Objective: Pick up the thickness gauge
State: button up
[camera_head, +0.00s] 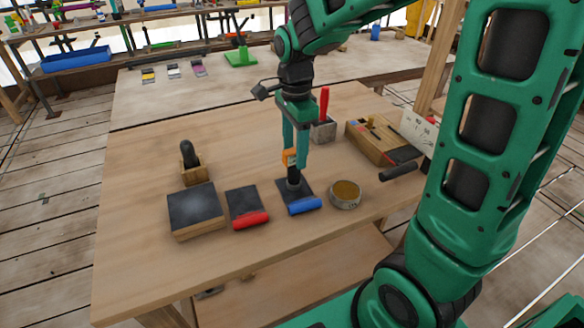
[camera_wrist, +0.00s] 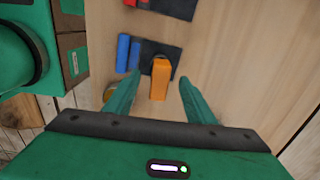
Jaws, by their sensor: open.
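An upright orange tool with a dark lower end (camera_head: 289,157), apparently the thickness gauge, stands at a dark pad with a blue roller (camera_head: 305,206) along its front edge. In the wrist view the orange body (camera_wrist: 160,80) lies between my fingers, with visible gaps on both sides. My gripper (camera_head: 296,160) points down over the table and is open, with its fingers around the orange part without gripping it. How the tool's foot rests on the pad is partly hidden.
A round tin (camera_head: 345,194) stands close on the right. A dark pad with a red roller (camera_head: 250,219) and a dark-topped block (camera_head: 196,210) lie left. Behind are a red-handled tool in a grey holder (camera_head: 324,128) and a wooden box (camera_head: 380,138). The front table strip is clear.

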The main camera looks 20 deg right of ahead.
aim_at(294, 165)
jog(key=shift+f, duration=2.65)
grip_shut()
